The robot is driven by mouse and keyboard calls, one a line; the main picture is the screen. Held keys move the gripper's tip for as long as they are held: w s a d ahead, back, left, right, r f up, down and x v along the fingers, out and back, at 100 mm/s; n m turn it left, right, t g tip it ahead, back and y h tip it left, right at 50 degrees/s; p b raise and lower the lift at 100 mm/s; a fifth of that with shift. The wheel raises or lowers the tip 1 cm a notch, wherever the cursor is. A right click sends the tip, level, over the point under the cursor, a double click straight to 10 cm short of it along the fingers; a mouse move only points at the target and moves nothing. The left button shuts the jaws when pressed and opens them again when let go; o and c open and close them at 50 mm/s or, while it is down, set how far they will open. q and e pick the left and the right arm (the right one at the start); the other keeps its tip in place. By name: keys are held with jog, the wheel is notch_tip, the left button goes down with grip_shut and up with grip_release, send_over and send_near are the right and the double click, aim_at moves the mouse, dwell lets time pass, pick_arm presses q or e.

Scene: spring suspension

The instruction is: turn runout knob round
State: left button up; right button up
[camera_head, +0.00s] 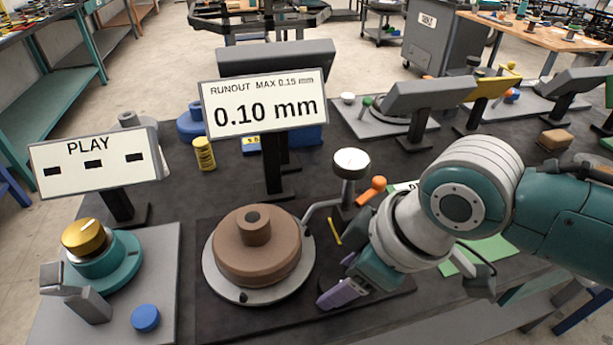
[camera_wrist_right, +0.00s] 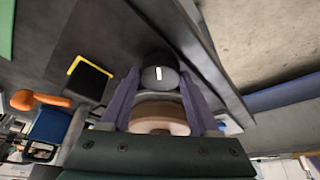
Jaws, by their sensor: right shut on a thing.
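My right gripper (camera_head: 342,290) reaches in from the right, low at the front right edge of the runout station. In the right wrist view its purple fingers (camera_wrist_right: 162,100) are shut on a black knob (camera_wrist_right: 159,76) with a white mark on its face. The brown round workpiece (camera_head: 257,250) with a central hub sits on a grey turntable (camera_head: 228,288) left of the gripper. The runout display (camera_head: 265,105) reads 0.10 mm, with MAX 0.15 mm above. My left gripper is not in view.
A dial indicator (camera_head: 351,163) on a bent arm stands right behind the turntable, close to my arm. An orange-tipped lever (camera_head: 372,188) is beside it. A PLAY display (camera_head: 95,162) and a gold-topped knob (camera_head: 84,238) stand at left, with a blue button (camera_head: 145,318).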

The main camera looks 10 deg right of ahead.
jog(key=c, duration=0.4)
jog(key=shift+n, duration=0.6)
jog(key=o, duration=1.4)
jog(key=shift+c, duration=0.2)
